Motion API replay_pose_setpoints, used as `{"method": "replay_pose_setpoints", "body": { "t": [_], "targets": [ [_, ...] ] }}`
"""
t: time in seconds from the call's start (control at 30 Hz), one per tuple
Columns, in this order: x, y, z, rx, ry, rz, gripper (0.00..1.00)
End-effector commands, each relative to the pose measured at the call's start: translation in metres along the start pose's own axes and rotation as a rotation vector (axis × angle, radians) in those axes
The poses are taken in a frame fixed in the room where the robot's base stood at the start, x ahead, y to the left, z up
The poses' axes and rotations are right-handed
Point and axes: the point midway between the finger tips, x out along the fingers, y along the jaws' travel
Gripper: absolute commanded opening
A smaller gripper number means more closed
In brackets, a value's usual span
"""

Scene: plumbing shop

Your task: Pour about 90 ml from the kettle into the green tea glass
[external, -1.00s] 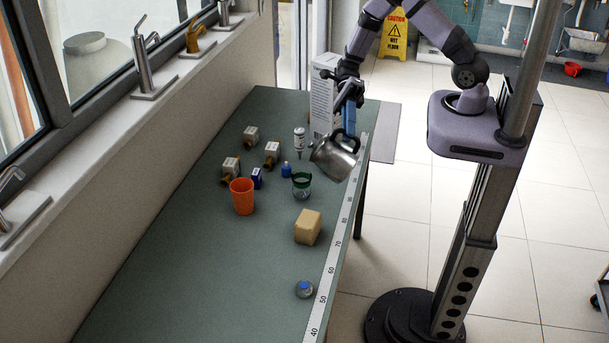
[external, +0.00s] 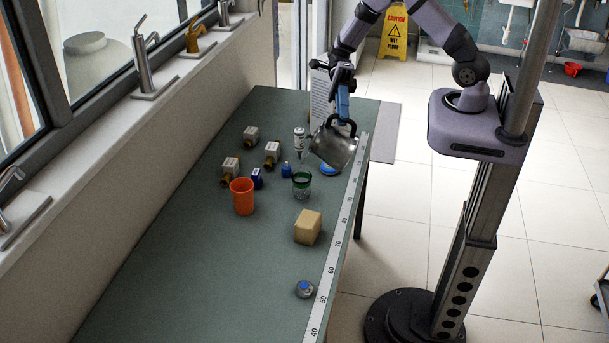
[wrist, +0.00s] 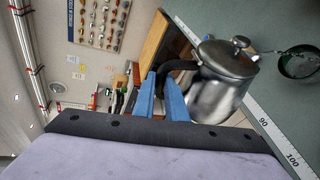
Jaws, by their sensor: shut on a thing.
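The steel kettle (external: 336,147) hangs above the table, tilted with its spout side down to the left. My gripper (external: 343,112) is shut on its dark handle; the blue fingers (wrist: 161,92) close on that handle in the wrist view, beside the kettle body (wrist: 218,88). The green tea glass (external: 301,187) stands upright on the table, just below and left of the kettle. A thin pale streak, seemingly liquid, runs from the spout side to the glass. The glass also shows in the wrist view (wrist: 298,66). Its liquid level is too small to tell.
An orange cup (external: 242,197), a small blue bottle (external: 286,171) and a white bottle (external: 299,138) stand near the glass. A blue disc (external: 328,169) lies under the kettle. A tan block (external: 307,227) sits in front. Several valve-like parts lie left. The front left table is clear.

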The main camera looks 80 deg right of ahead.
Motion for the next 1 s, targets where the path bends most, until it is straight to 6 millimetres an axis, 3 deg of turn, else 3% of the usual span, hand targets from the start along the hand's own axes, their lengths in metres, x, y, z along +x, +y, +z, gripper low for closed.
{"method": "replay_pose_setpoints", "body": {
  "t": [1.0],
  "targets": [
    [0.0002,0.0061,-0.0031,0.040,0.009,0.017,0.00]
  ]
}}
